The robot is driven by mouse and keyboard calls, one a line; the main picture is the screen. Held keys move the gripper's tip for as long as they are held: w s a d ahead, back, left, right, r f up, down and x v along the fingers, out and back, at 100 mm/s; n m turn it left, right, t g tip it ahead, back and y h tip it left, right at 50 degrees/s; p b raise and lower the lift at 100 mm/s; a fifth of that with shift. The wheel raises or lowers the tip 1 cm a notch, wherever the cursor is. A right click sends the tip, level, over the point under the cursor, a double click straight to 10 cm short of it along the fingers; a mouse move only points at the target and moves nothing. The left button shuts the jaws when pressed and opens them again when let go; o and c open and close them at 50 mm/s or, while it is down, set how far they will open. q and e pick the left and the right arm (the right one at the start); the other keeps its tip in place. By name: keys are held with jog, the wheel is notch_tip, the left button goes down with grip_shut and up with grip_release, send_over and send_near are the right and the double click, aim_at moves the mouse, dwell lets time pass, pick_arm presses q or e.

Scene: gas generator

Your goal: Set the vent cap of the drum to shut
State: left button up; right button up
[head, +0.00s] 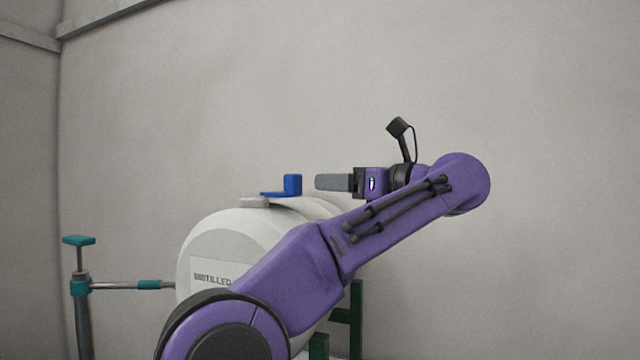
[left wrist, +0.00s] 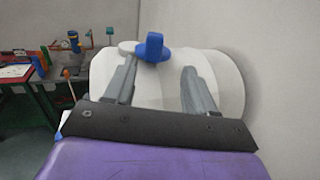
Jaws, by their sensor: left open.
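A white drum (head: 212,243) with a label reading "DISTILLED" lies on its side on a green stand. On its top is a blue vent cap (head: 291,186) with an upright tab and a flat part, next to a pale round disc (head: 254,202). My left gripper (head: 318,183) is level with the cap, just to its right and apart from it. In the left wrist view the two grey fingers (left wrist: 158,78) are spread and empty, with the blue cap (left wrist: 152,48) beyond them, nearer the left finger. My right gripper is not in view.
A pipe with a teal T-handle valve (head: 79,242) stands left of the drum. The left wrist view shows a green-edged table (left wrist: 28,95) with a red board. A bare wall is close behind the drum and arm. The space above the drum is clear.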

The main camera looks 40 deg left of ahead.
aim_at(299, 179)
pick_arm(q)
jog(key=a, duration=0.2)
jog(key=s+a, duration=0.1)
jog(key=a, duration=0.1)
jog(key=a+r+p, duration=0.1)
jog(key=shift+s+a, duration=0.15)
jog(key=shift+a, duration=0.25)
jog(key=a, duration=0.3)
jog(key=a+p, duration=0.1)
jog(key=shift+w+a+f, duration=0.2)
jog(key=shift+w+a, duration=0.05)
jog(key=shift+w, duration=0.1)
jog(key=shift+a, duration=0.3)
jog(key=shift+s, duration=0.15)
grip_shut()
jog(key=shift+d, duration=0.1)
